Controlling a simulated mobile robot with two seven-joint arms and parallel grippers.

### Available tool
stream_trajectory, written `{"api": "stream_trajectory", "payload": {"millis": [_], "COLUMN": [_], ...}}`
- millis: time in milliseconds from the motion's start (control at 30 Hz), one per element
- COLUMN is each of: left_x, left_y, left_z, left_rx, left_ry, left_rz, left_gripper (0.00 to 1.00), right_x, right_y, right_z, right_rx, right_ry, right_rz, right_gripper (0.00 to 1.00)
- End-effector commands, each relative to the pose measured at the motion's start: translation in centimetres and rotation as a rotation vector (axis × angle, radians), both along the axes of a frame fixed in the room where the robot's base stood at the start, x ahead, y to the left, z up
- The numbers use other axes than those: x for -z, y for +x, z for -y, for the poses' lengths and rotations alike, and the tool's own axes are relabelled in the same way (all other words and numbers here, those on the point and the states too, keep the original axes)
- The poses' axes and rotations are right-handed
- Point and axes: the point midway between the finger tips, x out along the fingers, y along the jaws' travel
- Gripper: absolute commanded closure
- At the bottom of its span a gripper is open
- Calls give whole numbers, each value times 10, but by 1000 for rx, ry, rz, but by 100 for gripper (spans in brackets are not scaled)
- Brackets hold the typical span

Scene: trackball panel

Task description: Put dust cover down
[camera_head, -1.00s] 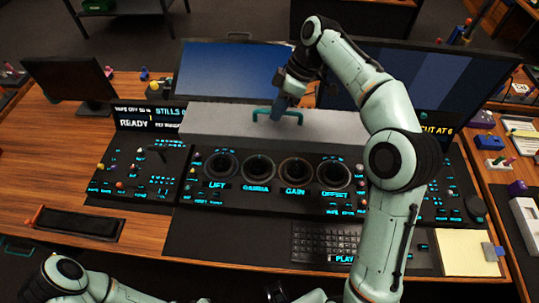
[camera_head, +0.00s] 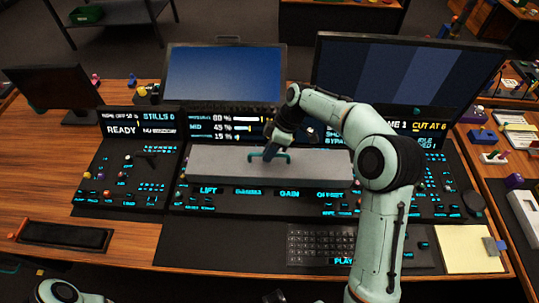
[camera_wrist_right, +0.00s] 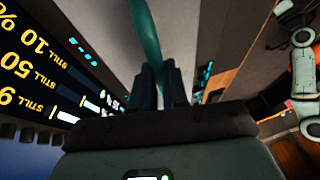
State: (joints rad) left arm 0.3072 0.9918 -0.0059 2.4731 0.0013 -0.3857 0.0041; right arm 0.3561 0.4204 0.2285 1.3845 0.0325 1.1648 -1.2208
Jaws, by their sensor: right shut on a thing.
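The dust cover (camera_head: 225,165) is a long pale grey lid with a teal handle (camera_head: 284,156) on top. It lies over the row of trackballs on the dark panel (camera_head: 240,205), hiding them; the labels LIFT, GAMMA, GAIN and OFFSET show just in front of it. It looks level, but I cannot tell whether it fully touches the panel. My right gripper (camera_head: 270,153) is shut on the handle. The right wrist view shows the handle (camera_wrist_right: 147,40) running between the fingers (camera_wrist_right: 160,88). My left gripper is out of view; only part of that arm shows at bottom left.
Two large monitors (camera_head: 225,75) (camera_head: 400,80) stand behind the panel, with lit status strips below them. A small dark monitor (camera_head: 55,88) is at the left. A keyboard (camera_head: 320,243) and a yellow pad (camera_head: 465,250) lie in front. Bare wood (camera_head: 35,180) is free at left.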

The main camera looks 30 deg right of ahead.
Motion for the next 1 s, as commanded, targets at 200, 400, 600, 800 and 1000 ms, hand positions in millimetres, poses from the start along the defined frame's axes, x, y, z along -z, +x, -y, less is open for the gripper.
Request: {"api": "stream_trajectory", "payload": {"millis": [200, 400, 600, 800, 1000], "left_x": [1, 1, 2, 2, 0], "left_y": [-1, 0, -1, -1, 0], "left_z": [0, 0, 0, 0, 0], "left_rx": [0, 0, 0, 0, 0], "left_ry": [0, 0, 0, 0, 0], "left_rz": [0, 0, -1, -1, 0], "left_gripper": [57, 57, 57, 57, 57], "right_x": [17, 16, 18, 18, 9], "right_y": [1, 1, 0, 0, 1], "right_z": [0, 0, 0, 0, 3], "right_rx": [-1, 0, 0, 0, 1], "right_ry": [0, 0, 0, 0, -1], "right_rz": [3, 4, 2, 2, 4], "right_gripper": [100, 100, 60, 60, 60]}}
